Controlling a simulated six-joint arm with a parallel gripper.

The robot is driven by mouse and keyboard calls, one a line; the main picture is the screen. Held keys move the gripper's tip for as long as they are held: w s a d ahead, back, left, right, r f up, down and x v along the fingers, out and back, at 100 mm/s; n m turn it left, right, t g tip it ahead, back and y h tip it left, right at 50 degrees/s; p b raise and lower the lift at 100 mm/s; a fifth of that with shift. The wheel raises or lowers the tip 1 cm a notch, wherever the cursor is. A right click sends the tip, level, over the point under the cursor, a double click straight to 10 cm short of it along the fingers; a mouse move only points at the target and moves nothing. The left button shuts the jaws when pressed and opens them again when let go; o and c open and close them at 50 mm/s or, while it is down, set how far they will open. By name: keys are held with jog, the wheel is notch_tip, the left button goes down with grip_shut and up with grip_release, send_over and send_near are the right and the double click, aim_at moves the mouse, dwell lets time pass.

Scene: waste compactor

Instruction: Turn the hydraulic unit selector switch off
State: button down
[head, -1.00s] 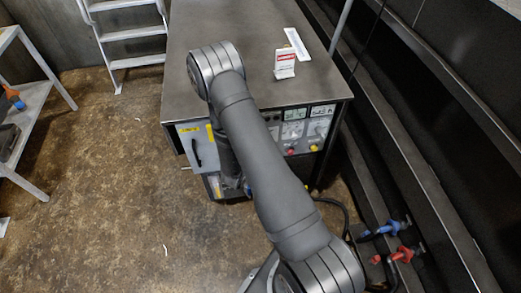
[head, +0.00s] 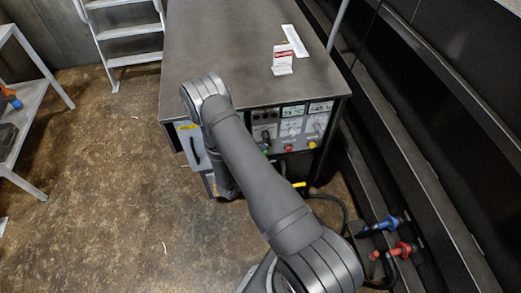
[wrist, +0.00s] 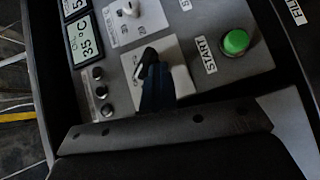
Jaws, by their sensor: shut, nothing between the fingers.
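In the wrist view a black selector switch (wrist: 147,60) stands on a light square plate on the grey control panel. My gripper (wrist: 156,80) shows as dark fingers, shut and empty, right up against the switch's lower side. I cannot tell whether they touch it, and the fingers hide part of the knob. The switch's on or off position is not readable. In the head view my arm covers the gripper and the switch; the hydraulic unit (head: 250,62) is a dark cabinet with the control panel on its front.
A green START button (wrist: 235,41) sits right of the switch. In the head view, blue (head: 385,224) and red (head: 393,252) valve handles stand at lower right.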

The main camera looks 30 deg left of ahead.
jog(key=shift+w+d, duration=0.2)
dwell(0.5)
